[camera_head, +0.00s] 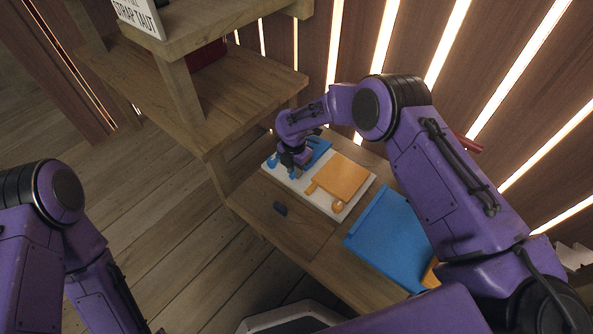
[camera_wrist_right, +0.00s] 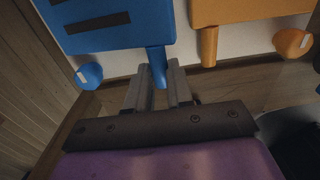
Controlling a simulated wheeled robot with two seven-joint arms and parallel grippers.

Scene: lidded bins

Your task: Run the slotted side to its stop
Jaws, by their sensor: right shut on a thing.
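The slotted side is a blue panel (camera_head: 321,149) on a white board (camera_head: 320,205). In the right wrist view the blue panel (camera_wrist_right: 120,32) shows dark slots and a short blue handle (camera_wrist_right: 157,66). My right gripper (camera_wrist_right: 160,78) is shut on that handle, one finger on each side. In the head view my right gripper (camera_head: 292,165) reaches down at the board's left end and partly hides the panel. An orange panel (camera_head: 342,177) lies to its right, with its own handle (camera_wrist_right: 208,46). My left gripper is out of view; only its arm shows.
A blue knob (camera_wrist_right: 90,75) and an orange knob (camera_wrist_right: 291,42) stand at the board's near edge. A large blue panel (camera_head: 391,235) is to the right. Wooden shelving (camera_head: 180,92) rises at left.

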